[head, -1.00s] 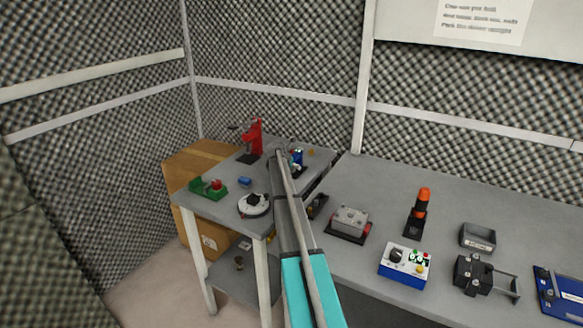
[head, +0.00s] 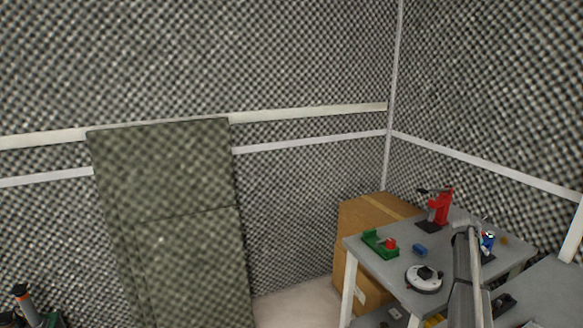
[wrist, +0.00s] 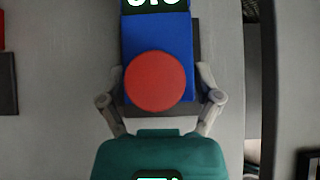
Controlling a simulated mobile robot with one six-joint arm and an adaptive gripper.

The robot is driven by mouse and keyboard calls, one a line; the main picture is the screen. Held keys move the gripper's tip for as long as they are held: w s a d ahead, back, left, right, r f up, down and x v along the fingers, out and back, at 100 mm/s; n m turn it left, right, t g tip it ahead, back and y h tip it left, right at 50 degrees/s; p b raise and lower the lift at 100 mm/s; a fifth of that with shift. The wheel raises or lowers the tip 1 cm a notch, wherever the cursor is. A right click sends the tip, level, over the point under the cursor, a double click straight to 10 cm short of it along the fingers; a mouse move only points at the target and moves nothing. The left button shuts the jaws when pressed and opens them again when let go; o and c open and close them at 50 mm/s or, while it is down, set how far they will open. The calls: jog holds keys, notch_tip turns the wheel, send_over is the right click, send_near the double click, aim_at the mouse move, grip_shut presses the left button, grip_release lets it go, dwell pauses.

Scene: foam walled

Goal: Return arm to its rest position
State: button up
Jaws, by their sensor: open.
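My gripper (wrist: 160,78) is open in the wrist view, pointing down at the small grey table (head: 395,262). Its two fingers stand on either side of a blue object (wrist: 158,35) with a round red part, which sits on a dark base. The fingers appear apart from it, though the gap is small. In the head view the blue object (head: 488,238) shows just right of the end of my arm (head: 466,250). The gripper itself is mostly hidden there by the arm.
On the small table are a red press-like device (head: 439,207), a green fixture (head: 379,245), a small blue block (head: 420,250) and a round white device (head: 424,279). A cardboard box (head: 355,222) stands behind. A foam-covered panel (head: 165,215) is at left.

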aim_at(483, 233)
jog(key=shift+r+p, duration=3.75)
jog(key=shift+r, duration=0.3)
jog(key=shift+r+p, duration=0.35)
